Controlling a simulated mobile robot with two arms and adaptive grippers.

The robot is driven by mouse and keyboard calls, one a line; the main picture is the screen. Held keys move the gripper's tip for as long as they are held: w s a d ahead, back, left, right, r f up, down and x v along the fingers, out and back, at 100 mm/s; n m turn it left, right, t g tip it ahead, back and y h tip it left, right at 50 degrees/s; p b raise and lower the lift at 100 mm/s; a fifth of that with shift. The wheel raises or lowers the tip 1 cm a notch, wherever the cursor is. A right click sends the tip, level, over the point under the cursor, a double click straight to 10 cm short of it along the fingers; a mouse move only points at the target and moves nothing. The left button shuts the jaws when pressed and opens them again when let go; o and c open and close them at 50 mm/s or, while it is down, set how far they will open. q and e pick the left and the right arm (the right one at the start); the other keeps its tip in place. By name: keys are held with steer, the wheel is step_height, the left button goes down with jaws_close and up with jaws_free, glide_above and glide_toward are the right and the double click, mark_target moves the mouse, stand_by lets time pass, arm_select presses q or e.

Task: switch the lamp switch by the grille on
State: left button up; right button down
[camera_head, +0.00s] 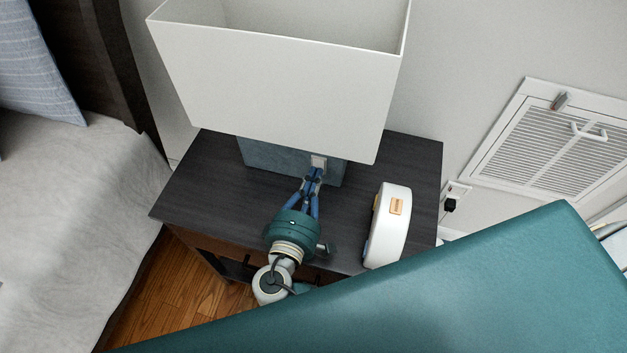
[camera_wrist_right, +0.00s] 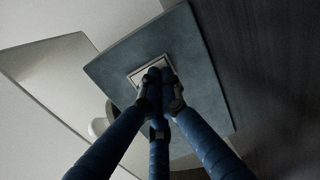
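The lamp on the nightstand has a big white shade (camera_head: 275,80) and a blue-grey block base (camera_head: 270,160). A small pale switch plate (camera_head: 318,161) sits on the front of the base, and it also shows in the right wrist view (camera_wrist_right: 149,66). My right gripper (camera_head: 313,178) reaches up to the plate with its blue fingers drawn together and nothing seen between them. In the right wrist view its fingertips (camera_wrist_right: 161,80) cover the lower part of the plate. I cannot tell whether they touch it, and the rocker's position is hidden. My left gripper is not in view.
The dark nightstand (camera_head: 195,190) holds a white rounded device (camera_head: 389,225) to the right of my right gripper. A white wall grille (camera_head: 540,150) is at the far right, with an outlet and black plug (camera_head: 451,204) beside it. A bed (camera_head: 60,200) is at left.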

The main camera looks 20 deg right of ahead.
steer(key=shift+d+f, duration=0.1)
steer(key=shift+f, duration=0.25)
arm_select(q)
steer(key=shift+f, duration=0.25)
arm_select(e)
steer(key=shift+d+r, duration=0.1)
steer(key=shift+s+a, duration=0.2)
steer(key=shift+s, duration=0.05)
steer(key=v, duration=0.7)
steer(key=shift+s+a+r, duration=0.1)
steer(key=shift+s+a, duration=0.05)
steer(key=shift+a, duration=0.1)
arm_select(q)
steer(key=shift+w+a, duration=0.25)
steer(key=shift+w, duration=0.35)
